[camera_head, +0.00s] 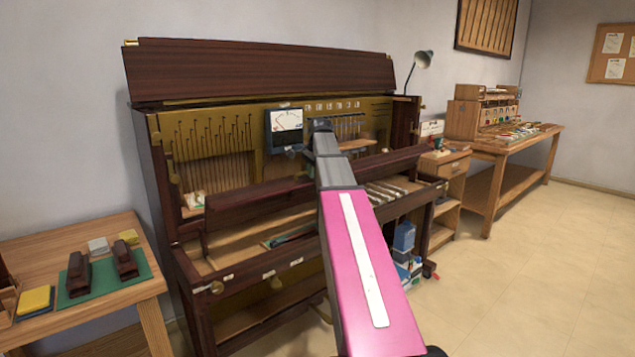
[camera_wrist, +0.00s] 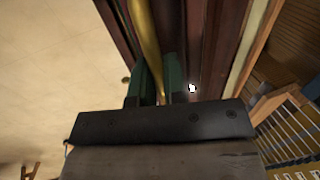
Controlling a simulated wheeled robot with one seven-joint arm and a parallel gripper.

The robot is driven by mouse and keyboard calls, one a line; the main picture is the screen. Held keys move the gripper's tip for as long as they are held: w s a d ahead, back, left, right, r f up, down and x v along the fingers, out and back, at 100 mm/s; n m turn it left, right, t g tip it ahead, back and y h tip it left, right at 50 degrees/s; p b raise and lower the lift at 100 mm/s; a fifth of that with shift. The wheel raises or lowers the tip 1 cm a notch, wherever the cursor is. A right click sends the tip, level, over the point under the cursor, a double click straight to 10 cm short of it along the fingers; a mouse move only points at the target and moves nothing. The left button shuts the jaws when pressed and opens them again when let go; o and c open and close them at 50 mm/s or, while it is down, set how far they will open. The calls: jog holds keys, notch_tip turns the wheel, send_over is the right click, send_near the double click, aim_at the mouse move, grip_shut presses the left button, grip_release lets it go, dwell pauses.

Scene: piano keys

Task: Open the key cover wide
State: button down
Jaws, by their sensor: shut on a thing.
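The key cover (camera_head: 258,202) is a long dark reddish-brown board across the front of the upright piano. In the head view it stands partly raised and tilted above the key bed, and my arm hides its middle. My gripper (camera_wrist: 154,78) shows its two green fingers in the wrist view, one on each side of a brass bar (camera_wrist: 146,38). The fingers are shut on this bar, which runs along dark wood. I cannot tell how the bar joins the cover. In the head view the gripper itself is hidden by my arm.
The piano's top lid (camera_head: 260,72) stands raised at the back. A dark meter (camera_head: 287,122) stands inside the open case. A wooden table (camera_head: 95,240) with a green mat is at the left. A small cabinet (camera_head: 446,170) and a workbench (camera_head: 520,140) are at the right. The floor (camera_head: 530,260) at right is clear.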

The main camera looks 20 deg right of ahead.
jog(key=w+a+r, duration=0.3)
jog(key=w+a, duration=0.1)
jog(key=w, duration=0.7)
dwell(0.3)
jog(key=c, duration=1.2)
grip_release()
jog(key=v, duration=1.1)
jog(key=shift+f, duration=0.1)
